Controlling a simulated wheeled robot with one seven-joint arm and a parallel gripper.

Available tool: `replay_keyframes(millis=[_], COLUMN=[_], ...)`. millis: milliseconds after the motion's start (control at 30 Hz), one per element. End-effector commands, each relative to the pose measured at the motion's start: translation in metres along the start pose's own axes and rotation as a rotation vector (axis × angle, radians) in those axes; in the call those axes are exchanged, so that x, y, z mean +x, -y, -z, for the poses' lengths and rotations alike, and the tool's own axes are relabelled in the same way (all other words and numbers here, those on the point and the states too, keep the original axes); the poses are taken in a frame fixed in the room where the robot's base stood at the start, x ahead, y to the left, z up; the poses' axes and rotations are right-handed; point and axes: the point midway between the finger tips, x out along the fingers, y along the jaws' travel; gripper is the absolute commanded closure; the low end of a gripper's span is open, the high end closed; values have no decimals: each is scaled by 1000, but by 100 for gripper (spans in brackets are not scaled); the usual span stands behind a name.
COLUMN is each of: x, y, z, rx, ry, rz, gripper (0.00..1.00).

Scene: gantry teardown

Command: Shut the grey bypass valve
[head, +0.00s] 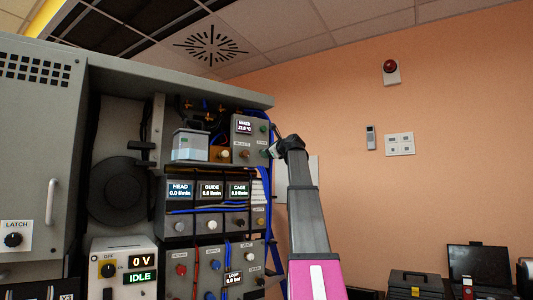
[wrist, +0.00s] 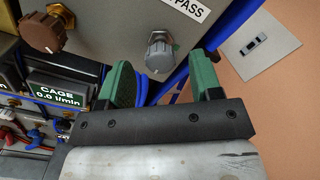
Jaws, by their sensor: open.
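The grey bypass valve (wrist: 160,50) is a ribbed grey knob on a grey panel, under a label of which "PASS" shows in the wrist view. My gripper (wrist: 164,70) is open, its two green fingers apart on either side of the knob's line. The knob appears between and just beyond the fingertips; I cannot tell whether they touch it. In the head view my gripper (head: 268,152) is at the right edge of the upper panel, and I cannot make out the grey knob there.
A brown knob (wrist: 46,30) sits left of the valve on the same panel. Blue hoses (head: 266,185) run down the rack's right edge. A CAGE display (wrist: 62,94) is lower left. A wall switch plate (wrist: 257,42) is to the right. The orange wall (head: 330,120) beside the rack is mostly clear.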

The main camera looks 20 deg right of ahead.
Motion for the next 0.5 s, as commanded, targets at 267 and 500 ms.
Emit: replay_keyframes(millis=[267, 500], x=[-55, -76], y=[-2, -1], z=[1, 0], rx=[0, 1], ry=[-1, 0], rz=[0, -1], gripper=[41, 41])
